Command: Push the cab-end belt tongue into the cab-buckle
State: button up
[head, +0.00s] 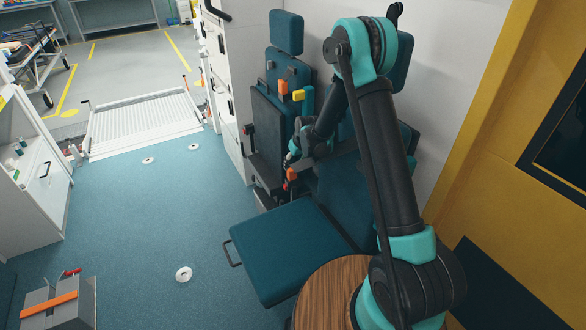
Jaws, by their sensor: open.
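My arm reaches over a teal folding seat (290,245), and my gripper (294,164) is small and partly hidden by my own arm near the seats. It looks open. An orange piece (291,175) shows just below it; I cannot tell whether they touch. An orange piece (283,87) and a yellow piece (298,95) sit higher on the folded seat. I cannot tell which of these is the cab-end belt tongue or the cab-buckle. The belt webbing cannot be made out.
A folded teal seat (287,35) stands against a white cabinet (227,80). A round wooden top (332,290) is close in front. A grey box (55,308) with an orange band is at lower left. The blue floor (150,215) is clear toward the ramp (145,122).

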jog(key=v, duration=0.5)
jog(key=shift+s+d+r, duration=0.1)
jog(key=shift+s+r, duration=0.05)
jog(key=shift+r, duration=0.2)
jog(key=shift+c, duration=0.5)
